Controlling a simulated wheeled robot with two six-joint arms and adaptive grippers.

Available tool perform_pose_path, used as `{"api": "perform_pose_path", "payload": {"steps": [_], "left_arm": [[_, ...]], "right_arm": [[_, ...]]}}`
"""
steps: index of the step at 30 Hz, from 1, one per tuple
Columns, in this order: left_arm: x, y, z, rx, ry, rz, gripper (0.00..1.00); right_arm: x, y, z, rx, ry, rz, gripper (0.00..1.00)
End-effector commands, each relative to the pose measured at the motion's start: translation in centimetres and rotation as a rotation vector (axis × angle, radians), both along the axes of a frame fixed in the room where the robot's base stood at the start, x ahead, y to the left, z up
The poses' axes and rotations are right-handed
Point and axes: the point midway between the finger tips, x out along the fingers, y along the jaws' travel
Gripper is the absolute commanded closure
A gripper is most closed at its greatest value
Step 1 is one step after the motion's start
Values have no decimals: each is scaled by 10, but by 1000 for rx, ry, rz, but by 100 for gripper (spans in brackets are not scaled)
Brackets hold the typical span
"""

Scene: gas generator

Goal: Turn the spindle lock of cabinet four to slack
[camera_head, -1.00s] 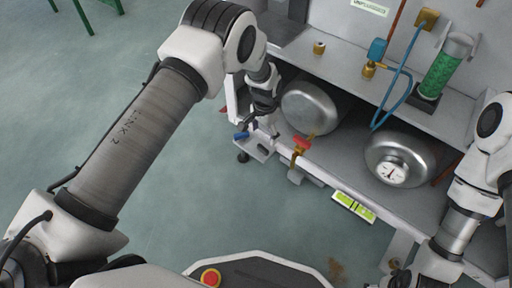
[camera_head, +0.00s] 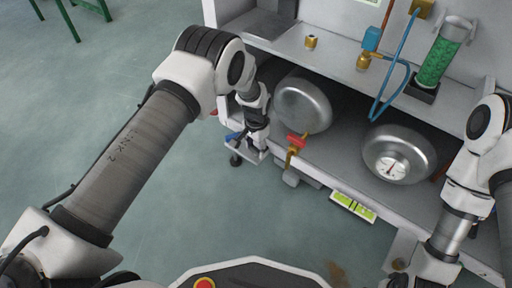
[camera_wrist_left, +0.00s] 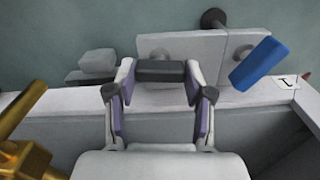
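In the left wrist view a dark grey handle (camera_wrist_left: 161,71) sits level in front of a round knob on a light grey plate. My left gripper (camera_wrist_left: 161,82) has one finger at each end of this handle; whether they press on it I cannot tell. A blue handle (camera_wrist_left: 259,63) on the same plate stands tilted to the right. In the head view my left gripper (camera_head: 254,138) is at the cabinet's left front corner, beside the blue handle (camera_head: 235,137), and hides the dark handle. My right gripper (camera_head: 398,281) is at the bottom edge, mostly cut off.
A red-handled brass valve (camera_head: 297,142) is just right of my left gripper; its brass part (camera_wrist_left: 25,135) shows in the left wrist view. Two steel tanks, one with a gauge (camera_head: 391,167), lie under the shelf. A green level (camera_head: 353,206) is on the front edge. Open floor lies left.

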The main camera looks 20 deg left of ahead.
Motion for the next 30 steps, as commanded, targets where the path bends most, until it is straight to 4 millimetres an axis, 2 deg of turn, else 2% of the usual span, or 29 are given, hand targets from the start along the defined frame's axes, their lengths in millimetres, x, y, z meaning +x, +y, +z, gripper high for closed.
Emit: {"api": "perform_pose_path", "payload": {"steps": [7, 16, 17, 18, 27, 30], "left_arm": [[-1, 0, 2, -1, 1, 104, 83], [-1, 0, -1, -1, 1, 136, 83], [-1, 0, -1, -1, 1, 136, 38], [-1, 0, -1, -1, 1, 135, 23], [0, 0, 0, 0, 1, 134, 23], [0, 0, 5, 0, 0, 133, 23]], "right_arm": [[-3, 0, 14, 1, 7, -3, 30], [-4, 0, 12, 2, 10, -4, 30], [-3, 0, 12, 2, 10, -4, 30], [-3, 0, 12, 2, 10, -4, 30], [-4, 0, 12, 2, 10, -4, 30], [-4, 0, 12, 2, 10, -4, 30]]}}
